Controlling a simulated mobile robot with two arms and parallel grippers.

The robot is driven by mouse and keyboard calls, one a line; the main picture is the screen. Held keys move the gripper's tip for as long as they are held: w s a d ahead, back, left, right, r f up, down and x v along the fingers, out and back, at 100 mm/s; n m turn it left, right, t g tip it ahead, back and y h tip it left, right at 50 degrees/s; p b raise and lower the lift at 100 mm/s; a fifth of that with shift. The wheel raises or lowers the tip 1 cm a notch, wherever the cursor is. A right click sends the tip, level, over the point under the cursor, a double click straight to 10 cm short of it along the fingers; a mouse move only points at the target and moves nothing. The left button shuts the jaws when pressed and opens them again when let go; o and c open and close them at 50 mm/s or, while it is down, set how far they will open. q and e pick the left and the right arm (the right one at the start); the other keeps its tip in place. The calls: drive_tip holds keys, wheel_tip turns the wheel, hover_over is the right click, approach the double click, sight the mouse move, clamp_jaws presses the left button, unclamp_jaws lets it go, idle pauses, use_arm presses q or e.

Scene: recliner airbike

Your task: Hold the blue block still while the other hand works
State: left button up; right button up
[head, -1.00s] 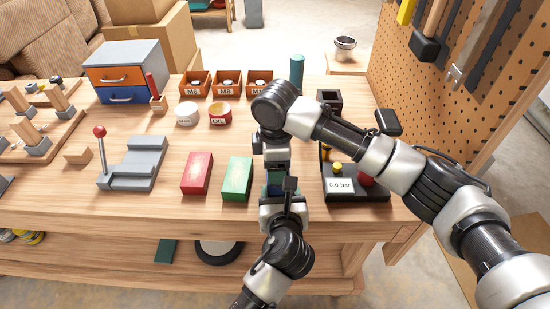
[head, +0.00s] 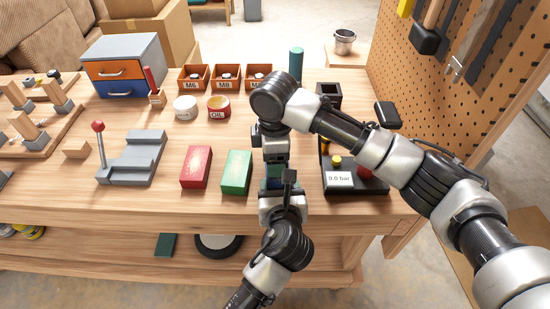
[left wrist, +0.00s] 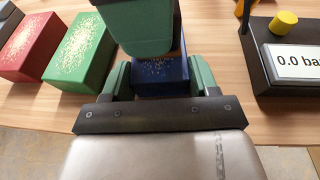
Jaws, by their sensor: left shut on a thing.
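The blue block (left wrist: 160,74) sits on the bench between the green fingers of my left gripper (left wrist: 158,82), which is shut on it. In the head view the block is mostly hidden by my arms. My left gripper (head: 274,186) reaches it there from the front. My right gripper (head: 276,162) points down over the block from the far side. In the left wrist view a green part, seemingly a right finger, covers part of the block's top. I cannot tell whether the right gripper is open or touches the block.
A green block (head: 236,172) and a red block (head: 196,167) stand left of the blue one. A black gauge unit reading 0.0 bar (head: 340,180) is close on the right. A grey lever fixture (head: 133,160) stands further left. Labelled bins (head: 227,78) line the back.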

drive_tip(key=shift+w+a, duration=0.1)
drive_tip(key=shift+w, duration=0.7)
drive_tip(key=shift+s+f, duration=0.2)
drive_tip(key=shift+s, duration=0.95)
drive_tip(key=shift+s+d+r, duration=0.1)
drive_tip(key=shift+s+d, duration=0.1)
drive_tip(key=shift+s, duration=0.5)
drive_tip(key=shift+w+a+r, duration=0.1)
drive_tip(key=shift+w+r, duration=0.05)
drive_tip(key=shift+w, duration=1.1)
drive_tip(key=shift+w+a, duration=0.1)
drive_tip(key=shift+w, duration=0.5)
drive_tip(key=shift+s+f, duration=0.2)
drive_tip(key=shift+s, duration=0.95)
